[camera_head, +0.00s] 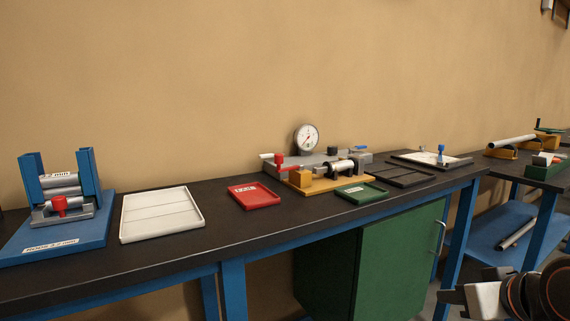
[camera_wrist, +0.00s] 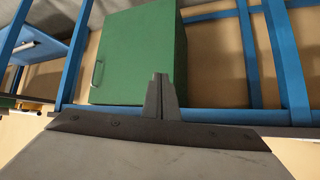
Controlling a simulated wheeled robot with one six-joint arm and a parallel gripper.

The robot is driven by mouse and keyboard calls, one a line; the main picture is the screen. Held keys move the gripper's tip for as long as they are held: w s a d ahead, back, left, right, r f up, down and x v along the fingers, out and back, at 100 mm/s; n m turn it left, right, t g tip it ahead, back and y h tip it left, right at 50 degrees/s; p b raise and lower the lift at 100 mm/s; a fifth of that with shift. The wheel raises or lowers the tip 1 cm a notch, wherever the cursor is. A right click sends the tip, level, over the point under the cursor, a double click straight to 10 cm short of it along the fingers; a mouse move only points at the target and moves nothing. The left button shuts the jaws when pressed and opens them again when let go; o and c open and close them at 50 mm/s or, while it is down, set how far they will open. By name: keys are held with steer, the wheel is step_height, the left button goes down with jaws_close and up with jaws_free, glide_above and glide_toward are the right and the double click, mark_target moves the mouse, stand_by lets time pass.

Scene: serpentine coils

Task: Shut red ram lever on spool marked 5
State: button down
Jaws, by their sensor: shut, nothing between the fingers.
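A test fixture with a yellow base (camera_head: 338,184) stands on the dark bench. No number 5 is readable. My gripper (camera_head: 446,296) is at the lower right, in front of the bench and well away from the lever. In the wrist view its fingers (camera_wrist: 161,82) are together and empty. The wrist view does not show the lever.
A round gauge (camera_head: 306,138) and blue-handled valve (camera_head: 360,148) are behind the spool. A red tray (camera_head: 254,196), green tray (camera_head: 361,192) and white tray (camera_head: 160,213) lie nearby. A blue stand (camera_head: 100,227) is far left. A green cabinet (camera_head: 385,260) sits below the bench.

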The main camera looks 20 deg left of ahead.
steer(key=w+a+r+n+t+y, duration=0.1)
steer(key=w+a+r+y, duration=0.15)
steer(key=a+r, duration=0.4)
steer(key=w+a+r+n+t+y, duration=0.1)
steer(key=w+a+r+n+y, duration=0.2)
steer(key=a, duration=0.7)
steer(key=t+y, duration=0.2)
steer(key=t, duration=0.1)
glide_toward(278, 159)
steer(key=x, duration=0.6)
steer(key=shift+w+d, duration=0.15)
steer(key=shift+w, duration=0.15)
steer(key=shift+w+a, duration=0.35)
steer(key=shift+a, duration=0.3)
